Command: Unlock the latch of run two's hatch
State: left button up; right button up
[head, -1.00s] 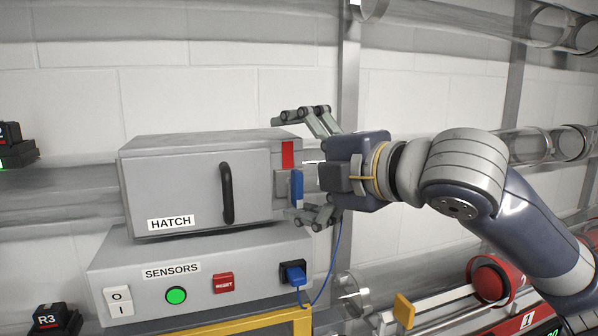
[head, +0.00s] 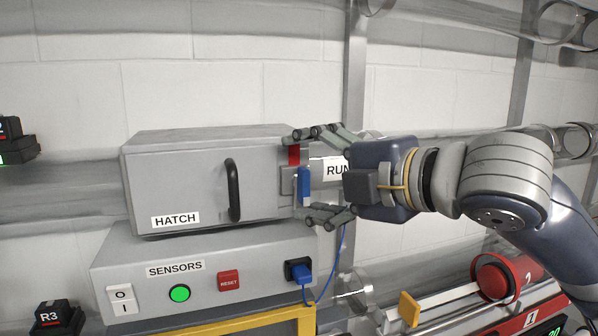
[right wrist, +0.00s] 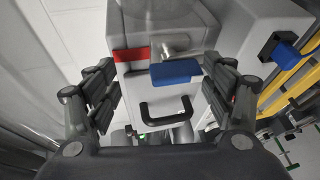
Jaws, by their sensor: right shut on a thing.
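The hatch (head: 190,180) is a grey box with a black handle (head: 233,190) and a HATCH label. Its blue latch (head: 304,185) is on the right side, below a red mark (head: 294,155). My right gripper (head: 312,174) reaches in from the right, one finger above and one below the latch. In the right wrist view the blue latch (right wrist: 176,72) lies between the fingers, close to the right-hand one. My left gripper is out of view.
A grey SENSORS box (head: 215,265) under the hatch carries a green button (head: 179,293), a red RESET button (head: 229,281) and a blue plug (head: 301,274) with a cable. A RUN sign (head: 337,169) is partly hidden by my gripper. Clear tubes run behind.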

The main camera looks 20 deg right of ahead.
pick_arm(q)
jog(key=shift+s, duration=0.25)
pick_arm(e)
jog(key=v, duration=1)
jog(key=shift+s+a+f, duration=0.15)
jog(key=shift+s+f, duration=0.15)
jog(key=shift+s, duration=0.1)
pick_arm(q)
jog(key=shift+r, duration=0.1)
pick_arm(e)
jog(key=shift+s, duration=0.1)
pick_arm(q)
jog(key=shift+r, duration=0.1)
